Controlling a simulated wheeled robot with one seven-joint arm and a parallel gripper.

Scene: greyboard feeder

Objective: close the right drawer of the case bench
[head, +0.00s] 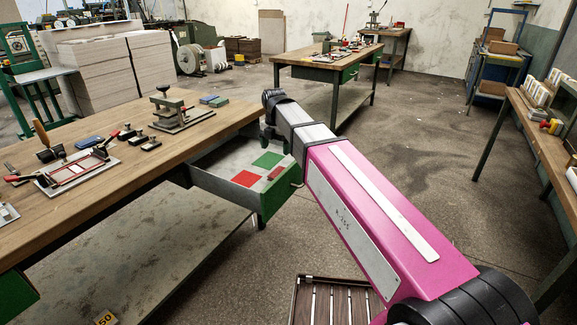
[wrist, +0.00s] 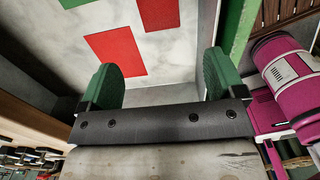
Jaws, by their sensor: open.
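The right drawer (head: 226,186) of the case bench (head: 110,185) stands pulled out from the bench's right end. It has grey walls and a green front (head: 274,196). Red and green squares and a small red block (head: 276,173) lie in it. My arm reaches across to the drawer's far side in the head view, where my gripper is mostly hidden by the wrist. In the wrist view my gripper (wrist: 160,78) is open, its two green fingers apart with nothing between them. The drawer's floor and the green front (wrist: 239,35) show beyond and right of the fingers. Contact cannot be told.
A press (head: 178,108), hand tools and small blocks stand on the bench top. Another green drawer front (head: 16,297) shows at the lower left. A second bench (head: 325,65) stands behind, and a side table (head: 540,125) is at the right. The floor between them is open.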

